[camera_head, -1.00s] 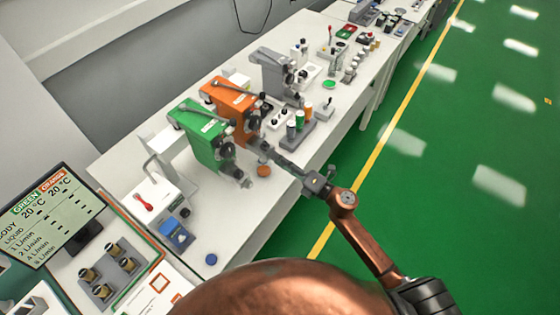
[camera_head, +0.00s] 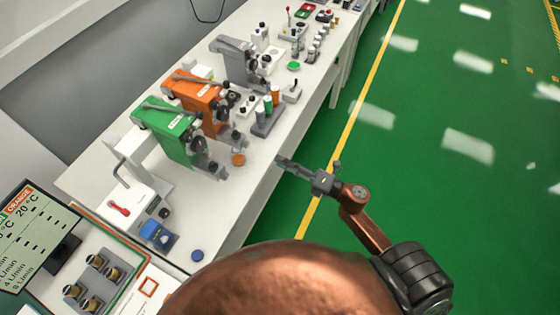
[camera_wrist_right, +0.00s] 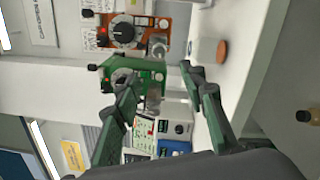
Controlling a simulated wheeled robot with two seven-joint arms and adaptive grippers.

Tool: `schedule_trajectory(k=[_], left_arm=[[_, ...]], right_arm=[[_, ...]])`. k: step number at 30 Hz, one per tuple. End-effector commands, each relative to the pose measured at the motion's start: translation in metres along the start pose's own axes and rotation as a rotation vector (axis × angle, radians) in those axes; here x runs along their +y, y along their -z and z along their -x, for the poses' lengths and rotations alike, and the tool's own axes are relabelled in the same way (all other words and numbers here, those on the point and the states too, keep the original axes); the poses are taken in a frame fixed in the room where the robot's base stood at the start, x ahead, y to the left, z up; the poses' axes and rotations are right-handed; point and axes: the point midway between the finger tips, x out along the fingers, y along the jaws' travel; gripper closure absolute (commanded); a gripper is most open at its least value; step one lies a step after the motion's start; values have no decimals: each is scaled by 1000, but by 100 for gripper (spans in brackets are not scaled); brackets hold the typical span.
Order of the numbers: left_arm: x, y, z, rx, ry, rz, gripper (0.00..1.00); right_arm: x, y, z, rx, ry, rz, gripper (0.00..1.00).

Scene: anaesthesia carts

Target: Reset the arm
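My right gripper (camera_head: 285,163) is at the front edge of the white bench in the head view, over or just beside the green floor. It is clear of the machines and appears empty. In the right wrist view its two dark green fingers stand apart (camera_wrist_right: 158,80), with nothing between the tips. Behind them are a green vaporizer (camera_wrist_right: 135,70) and an orange vaporizer (camera_wrist_right: 150,25). My left gripper is in neither view.
The bench (camera_head: 262,190) holds a green unit (camera_head: 172,130), an orange unit (camera_head: 197,97) and a grey unit (camera_head: 240,62). A screen (camera_head: 25,235) stands at left. The green floor (camera_head: 450,200) is open.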

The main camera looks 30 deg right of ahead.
Motion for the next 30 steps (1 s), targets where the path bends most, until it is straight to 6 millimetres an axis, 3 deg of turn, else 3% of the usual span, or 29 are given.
schedule_trajectory(k=[12, 14, 16, 20, 23, 26, 30], left_arm=[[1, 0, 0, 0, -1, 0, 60], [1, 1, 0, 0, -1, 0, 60], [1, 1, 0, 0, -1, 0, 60], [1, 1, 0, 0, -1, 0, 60], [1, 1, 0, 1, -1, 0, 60], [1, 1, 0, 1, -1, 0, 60], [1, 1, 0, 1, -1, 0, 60]], right_arm=[[-2, 0, 0, -3, 2, -4, 62], [-9, -3, 0, -14, 12, -26, 62], [-30, -8, 3, -44, 39, -81, 62], [-101, -20, 17, -149, 130, -275, 62], [-171, -23, 38, -256, 220, -459, 62], [-239, -15, 64, -364, 310, -636, 62], [-327, 12, 110, -516, 435, -862, 62]])
